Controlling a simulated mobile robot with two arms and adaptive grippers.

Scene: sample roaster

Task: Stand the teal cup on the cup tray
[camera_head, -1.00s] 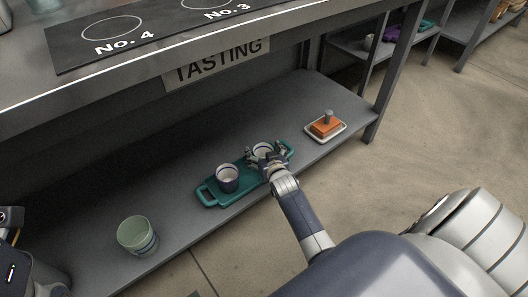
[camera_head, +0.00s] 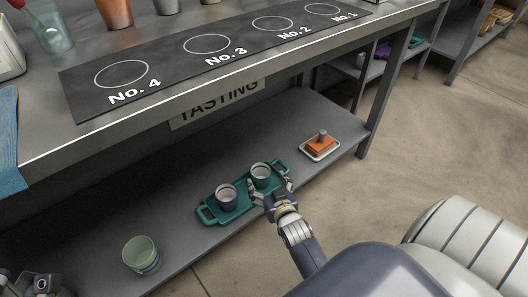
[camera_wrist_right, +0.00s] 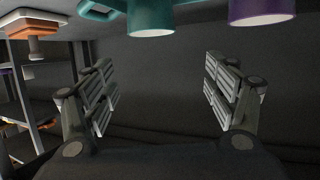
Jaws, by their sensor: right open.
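The teal cup (camera_head: 261,173) stands upright on the right part of the teal cup tray (camera_head: 208,214), on the lower shelf. My right gripper (camera_head: 270,190) is just in front of the teal cup, open and empty. In the right wrist view, the jaws (camera_wrist_right: 160,88) are wide apart with nothing between them. The teal cup (camera_wrist_right: 150,16) and the purple-looking other cup (camera_wrist_right: 260,10) show upside down at the top there, clear of the fingers.
A pale green cup (camera_head: 141,254) stands at the shelf's left. An orange block with a grey knob (camera_head: 320,145) sits on a white dish at right. The tabletop with a numbered black mat (camera_head: 160,88) overhangs the shelf. Bare shelf lies between dish and tray.

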